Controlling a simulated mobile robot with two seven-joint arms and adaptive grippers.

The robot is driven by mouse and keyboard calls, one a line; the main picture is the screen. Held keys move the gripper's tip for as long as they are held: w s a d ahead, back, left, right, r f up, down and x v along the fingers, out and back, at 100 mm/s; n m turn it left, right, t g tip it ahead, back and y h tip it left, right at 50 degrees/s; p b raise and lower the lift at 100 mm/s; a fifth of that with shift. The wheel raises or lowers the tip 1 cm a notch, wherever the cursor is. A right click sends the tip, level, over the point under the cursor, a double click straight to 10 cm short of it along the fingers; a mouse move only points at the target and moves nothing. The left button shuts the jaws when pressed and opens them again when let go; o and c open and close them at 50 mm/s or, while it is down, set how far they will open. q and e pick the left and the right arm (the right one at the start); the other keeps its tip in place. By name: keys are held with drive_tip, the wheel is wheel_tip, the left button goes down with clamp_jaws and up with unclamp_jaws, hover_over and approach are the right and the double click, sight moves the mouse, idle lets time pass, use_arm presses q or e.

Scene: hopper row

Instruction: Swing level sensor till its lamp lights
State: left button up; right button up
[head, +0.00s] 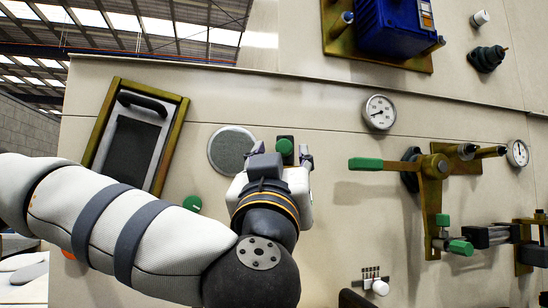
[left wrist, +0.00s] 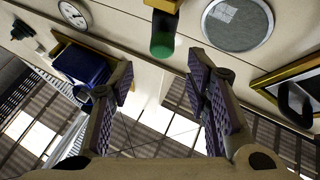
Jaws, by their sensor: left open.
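A green-ended part (head: 285,146) on the beige wall shows just beyond my left gripper (head: 279,155). It may be the level sensor; its label is not readable. In the left wrist view a green grip (left wrist: 162,46) on a brass-coloured arm stands out above the gap between the fingers of my left gripper (left wrist: 164,75). The fingers are spread wide, with nothing between them, and appear apart from the green grip. The rest of the sensor is mostly hidden by my gripper in the head view. I cannot pick out a lit lamp. My right gripper is not in view.
A round grey disc (head: 231,150) and a framed hatch (head: 137,143) are to the left. A green-handled brass lever (head: 433,166) juts out to the right, below a gauge (head: 379,112). A blue housing (head: 394,25) is above. The wall between is bare.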

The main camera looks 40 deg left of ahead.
sight(286, 153)
use_arm(q)
drive_tip(key=s+d+f+n+g+y, duration=0.2)
drive_tip(key=s+d+n+g, duration=0.1)
drive_tip(key=d+n, duration=0.15)
drive_tip(key=shift+g, duration=0.3)
drive_tip(key=x, duration=0.5)
drive_tip(key=b+x, duration=0.1)
drive_tip(key=x, duration=0.5)
drive_tip(key=shift+a, duration=0.5)
drive_tip(key=shift+w+a+r, duration=0.25)
drive_tip(key=shift+w+a, duration=0.05)
drive_tip(key=shift+w, duration=0.05)
drive_tip(key=shift+r, duration=0.1)
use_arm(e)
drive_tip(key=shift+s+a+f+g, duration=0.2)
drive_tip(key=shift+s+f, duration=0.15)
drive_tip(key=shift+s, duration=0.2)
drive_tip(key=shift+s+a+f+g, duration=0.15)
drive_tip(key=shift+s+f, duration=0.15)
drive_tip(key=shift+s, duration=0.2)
